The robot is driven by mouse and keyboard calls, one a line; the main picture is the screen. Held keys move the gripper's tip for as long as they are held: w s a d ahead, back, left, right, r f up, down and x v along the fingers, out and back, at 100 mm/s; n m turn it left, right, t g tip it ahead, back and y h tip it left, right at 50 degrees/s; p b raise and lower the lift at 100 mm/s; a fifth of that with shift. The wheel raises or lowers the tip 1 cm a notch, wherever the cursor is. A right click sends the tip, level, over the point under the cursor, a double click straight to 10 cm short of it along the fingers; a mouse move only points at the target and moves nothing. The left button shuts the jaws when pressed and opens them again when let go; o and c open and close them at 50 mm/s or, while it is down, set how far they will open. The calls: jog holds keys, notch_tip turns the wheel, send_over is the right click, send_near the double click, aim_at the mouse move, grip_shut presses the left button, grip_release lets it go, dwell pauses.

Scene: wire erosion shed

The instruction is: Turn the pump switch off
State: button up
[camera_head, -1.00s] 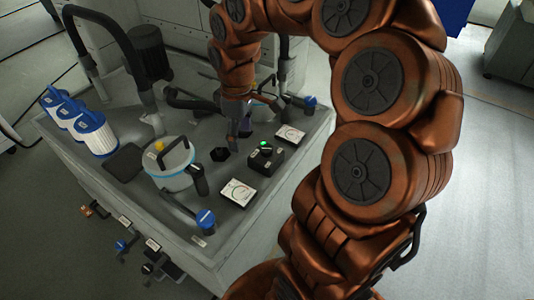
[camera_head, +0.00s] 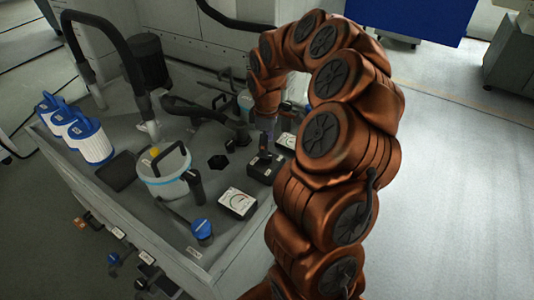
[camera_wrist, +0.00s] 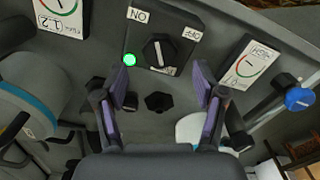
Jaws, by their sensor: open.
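The pump switch is a black knob (camera_wrist: 160,51) on a dark box, with an "ON" label (camera_wrist: 138,15) at upper left and an "OFF" label (camera_wrist: 190,35) at upper right. A green lamp (camera_wrist: 129,59) beside it is lit. I cannot clearly tell which label the knob points to. In the head view the switch box (camera_head: 264,168) stands on the grey tank top, its knob hidden by my gripper (camera_head: 266,146). In the wrist view my gripper (camera_wrist: 164,82) is open and empty. The knob shows ahead, between its purple-sided fingers, with no visible contact.
A dial gauge (camera_head: 237,203) lies before the box and another (camera_head: 287,141) behind it. A black hex knob (camera_wrist: 158,102) is close by. A white bucket (camera_head: 166,178), blue-capped valve (camera_head: 202,229), filter cartridges (camera_head: 92,137) and black hoses crowd the tank top.

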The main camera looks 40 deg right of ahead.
jog(key=shift+f, duration=2.3)
jog(key=c, duration=1.1)
jog(key=shift+c, duration=0.2)
jog(key=shift+f+m+b, duration=0.1)
jog(key=shift+m+b, duration=0.65)
jog(key=shift+m, duration=0.35)
jog(key=m+b, duration=0.2)
jog(key=m, duration=0.1)
jog(key=m+b, duration=0.2)
jog(key=m, duration=0.4)
jog(key=shift+m, duration=0.3)
